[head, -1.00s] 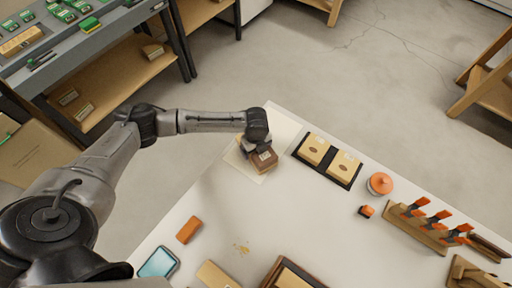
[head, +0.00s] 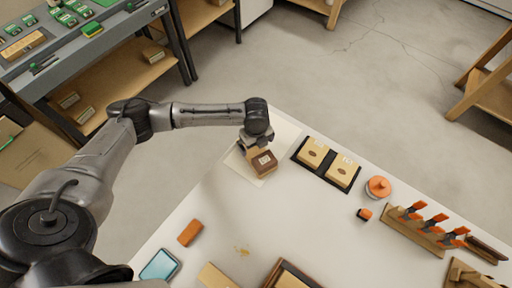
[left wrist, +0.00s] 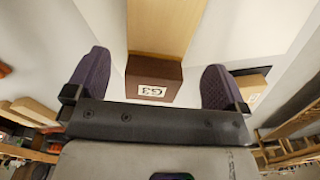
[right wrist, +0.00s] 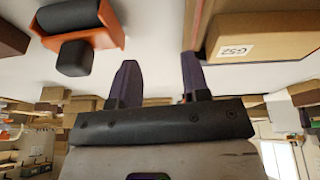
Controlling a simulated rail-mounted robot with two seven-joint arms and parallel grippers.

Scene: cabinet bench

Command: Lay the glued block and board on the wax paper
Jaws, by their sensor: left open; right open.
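The brown block (head: 264,161), with a white label, sits on the pale wooden board (head: 265,174); both lie on the wax paper (head: 286,134) at the table's far corner. My left gripper (head: 257,143) is just behind the block, open. In the left wrist view, the block (left wrist: 153,83) marked G3 shows between the spread fingers (left wrist: 155,88), with gaps on both sides, and the board (left wrist: 160,25) extends beyond it. My right gripper (right wrist: 160,82) is open and empty in the right wrist view; it is outside the head view.
A black tray (head: 299,158) with two labelled wooden pieces stands right of the paper. An orange-lidded jar (head: 378,187), a small orange item (head: 365,214) and a rack of orange clamps (head: 418,232) stand further right. The table's middle is clear.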

